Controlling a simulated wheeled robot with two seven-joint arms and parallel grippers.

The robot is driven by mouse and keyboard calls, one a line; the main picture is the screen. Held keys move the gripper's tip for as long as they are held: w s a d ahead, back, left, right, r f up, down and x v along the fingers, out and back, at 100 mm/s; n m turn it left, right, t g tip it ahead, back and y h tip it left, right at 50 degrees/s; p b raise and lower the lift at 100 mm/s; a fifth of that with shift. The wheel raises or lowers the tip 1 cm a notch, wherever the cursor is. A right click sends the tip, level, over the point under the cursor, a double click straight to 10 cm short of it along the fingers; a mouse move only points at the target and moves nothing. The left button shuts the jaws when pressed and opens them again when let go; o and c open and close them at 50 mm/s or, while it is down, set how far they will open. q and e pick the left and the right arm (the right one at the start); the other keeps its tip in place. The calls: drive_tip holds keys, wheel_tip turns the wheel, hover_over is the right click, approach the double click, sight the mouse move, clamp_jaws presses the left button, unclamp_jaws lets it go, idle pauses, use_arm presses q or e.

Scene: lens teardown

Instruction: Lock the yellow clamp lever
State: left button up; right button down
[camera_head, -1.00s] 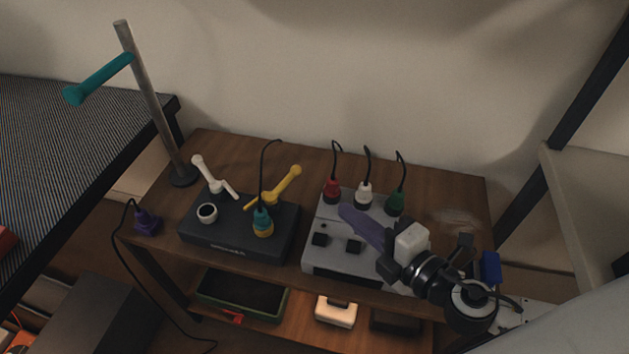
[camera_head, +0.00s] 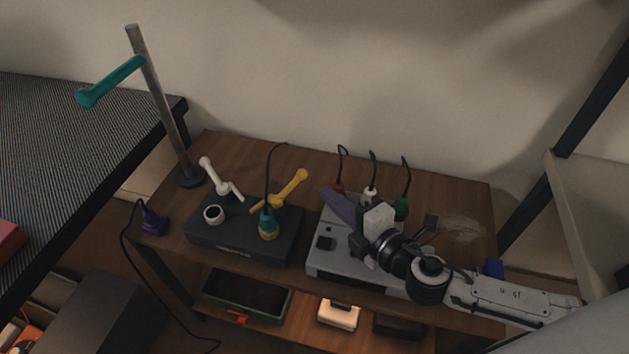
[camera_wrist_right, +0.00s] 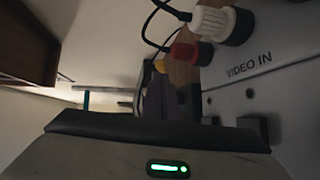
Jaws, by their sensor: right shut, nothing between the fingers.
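The yellow clamp lever (camera_head: 289,187) stands tilted up to the right at the back of the black box (camera_head: 243,238), behind the teal plug with a yellow ring (camera_head: 267,223). My right gripper (camera_head: 329,193) is shut and empty. It is above the grey box (camera_head: 318,256), to the right of the lever and apart from it, with its purple fingers pointing up-left. In the right wrist view the gripper fingers (camera_wrist_right: 160,100) reach away from the camera, and a small yellow patch shows beyond them. My left gripper is not in view.
A white lever (camera_head: 215,177) and an empty white-rimmed socket (camera_head: 214,214) are on the black box's left. White (camera_head: 370,195) and green (camera_head: 401,207) plugs with cables stand on the grey box, beside a partly hidden red plug. A purple plug (camera_head: 152,222) lies at the table's left edge.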

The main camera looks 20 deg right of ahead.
sight(306, 176)
drive_tip(key=x, duration=0.6)
drive_tip(key=shift+w+f, duration=0.1)
drive_tip(key=shift+w, duration=0.05)
